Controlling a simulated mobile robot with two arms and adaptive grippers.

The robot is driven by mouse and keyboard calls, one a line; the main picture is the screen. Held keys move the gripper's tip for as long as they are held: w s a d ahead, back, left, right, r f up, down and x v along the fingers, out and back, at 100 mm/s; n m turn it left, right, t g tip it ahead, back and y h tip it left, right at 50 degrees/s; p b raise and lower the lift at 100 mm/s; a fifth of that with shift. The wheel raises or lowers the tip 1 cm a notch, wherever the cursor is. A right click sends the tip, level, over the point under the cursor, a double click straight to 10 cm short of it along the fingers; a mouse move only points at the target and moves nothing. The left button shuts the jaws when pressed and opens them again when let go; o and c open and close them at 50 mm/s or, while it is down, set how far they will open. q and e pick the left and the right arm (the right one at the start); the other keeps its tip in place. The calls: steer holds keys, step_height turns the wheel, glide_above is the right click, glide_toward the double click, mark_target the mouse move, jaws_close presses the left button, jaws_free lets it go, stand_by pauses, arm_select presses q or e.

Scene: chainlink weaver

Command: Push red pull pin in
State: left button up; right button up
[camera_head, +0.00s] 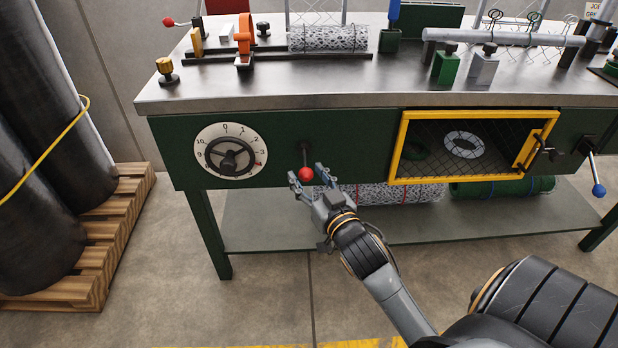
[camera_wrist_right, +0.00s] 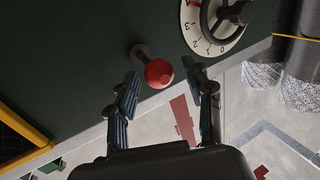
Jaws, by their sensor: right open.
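The red pull pin (camera_head: 306,174) is a red ball on a dark shaft that sticks out of the green front panel, right of the dial. It also shows in the right wrist view (camera_wrist_right: 159,73), near the top between the fingers. My right gripper (camera_head: 307,178) is open, with its fingers on either side of the red ball. In the right wrist view the fingertips (camera_wrist_right: 165,82) are spread with a gap to the ball; I cannot tell contact for sure. My left gripper is not in view.
A numbered dial with a handwheel (camera_head: 230,150) is left of the pin. A yellow-framed mesh window (camera_head: 404,150) is to the right, then a blue-knobbed lever (camera_head: 598,189). The metal tabletop (camera_head: 270,84) overhangs the panel. A wire mesh roll (camera_head: 390,194) lies on the lower shelf.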

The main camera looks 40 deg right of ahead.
jaws_close()
steer(key=w, duration=0.1)
steer(key=w+d+p, duration=0.1)
steer(key=w+d, duration=0.1)
steer(key=w, duration=0.1)
steer(key=shift+d, duration=0.25)
steer(key=shift+r, duration=0.15)
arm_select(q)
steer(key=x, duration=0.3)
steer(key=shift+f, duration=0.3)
arm_select(e)
steer(key=shift+c, duration=1.9)
jaws_free()
steer(key=o, duration=0.4)
steer(key=shift+w, duration=0.1)
steer(key=shift+c, duration=0.2)
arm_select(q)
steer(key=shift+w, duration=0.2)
